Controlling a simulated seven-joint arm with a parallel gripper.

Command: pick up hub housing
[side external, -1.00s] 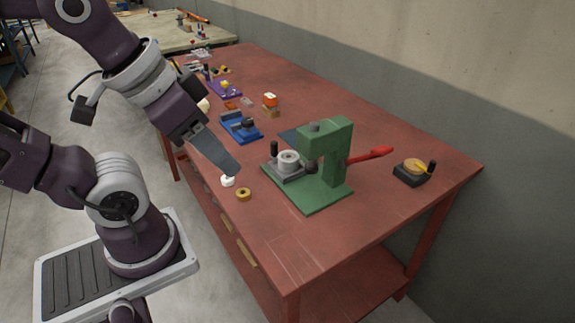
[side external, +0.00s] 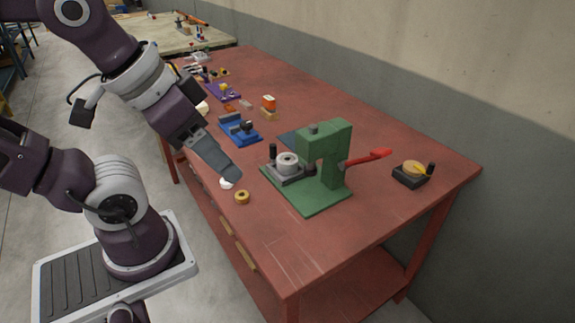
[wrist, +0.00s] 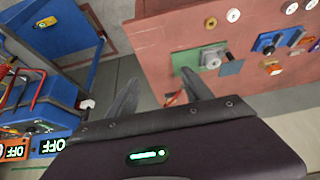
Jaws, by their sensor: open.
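A light grey round part with a central hole (side external: 287,160), which looks like the hub housing, sits on the dark grey fixture (side external: 291,173) of the green press (side external: 325,165). The fixture and round part also show in the wrist view (wrist: 212,59). My gripper (side external: 236,176) is left of the press, above the table's near edge, apart from the round part. In the wrist view the two fingers of my gripper (wrist: 159,77) are spread with nothing between them. A white round part (side external: 226,183) and a brass ring (side external: 242,197) lie below my gripper; I cannot rule out the white part as the housing.
The press's red lever (side external: 368,157) reaches right. A black holder with a yellow-topped disc (side external: 412,172) stands at right. The red table (side external: 300,245) is clear in front of the press.

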